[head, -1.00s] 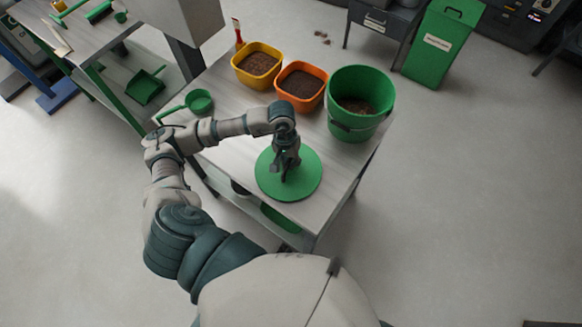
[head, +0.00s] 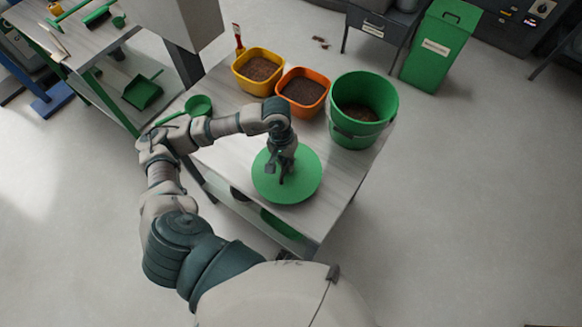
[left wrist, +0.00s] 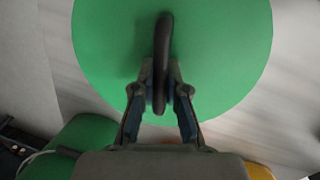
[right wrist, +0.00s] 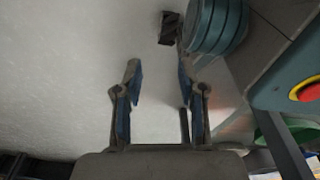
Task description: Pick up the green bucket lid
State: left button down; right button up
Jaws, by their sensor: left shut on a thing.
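The green bucket lid (head: 302,189) is a flat round disc with a dark handle, over the front part of the table. It fills much of the left wrist view (left wrist: 100,45). My left gripper (head: 281,176) is above the lid, shut on its dark handle (left wrist: 162,60), which stands between the two fingers in the left wrist view. The green bucket (head: 345,128) stands open at the table's right back, with dark soil inside. My right gripper (right wrist: 160,85) shows only in the right wrist view, fingers apart with nothing between them.
The table (head: 222,157) also holds a yellow tub (head: 256,84) and an orange tub (head: 302,108) with brown contents, and a green scoop (head: 199,105) at the left. A grey column (head: 186,62) stands at the back left. The floor right of the table is clear.

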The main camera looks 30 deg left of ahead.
aim_at(263, 195)
pick_arm(q)
jog(key=s+a, duration=0.1)
jog(key=s, duration=0.3)
jog(key=s+a+b, duration=0.1)
jog(key=s, duration=0.1)
jog(key=shift+a, duration=0.35)
jog(key=s, duration=0.4)
jog(key=shift+r, duration=0.35)
pick_arm(e)
jog(key=w+a+r, duration=0.2)
jog(key=w+r, duration=0.1)
jog(key=w, duration=0.1)
pick_arm(q)
jog(key=shift+s+d+r+p, duration=0.15)
jog(key=shift+s+r+p, duration=0.15)
jog(key=shift+p, duration=0.65)
jog(key=s+a+p, duration=0.1)
jog(key=p, duration=0.1)
jog(key=shift+s+p, duration=0.1)
jog(key=shift+p, duration=0.2)
jog(key=s+p, duration=0.3)
jog(key=p, duration=0.1)
jog(key=shift+s+a+p, duration=0.1)
jog(key=shift+a+p, duration=0.1)
jog(key=shift+p, duration=0.1)
pick_arm(e)
jog(key=s+d, duration=0.3)
jog(key=s, duration=0.9)
jog(key=shift+s, duration=0.25)
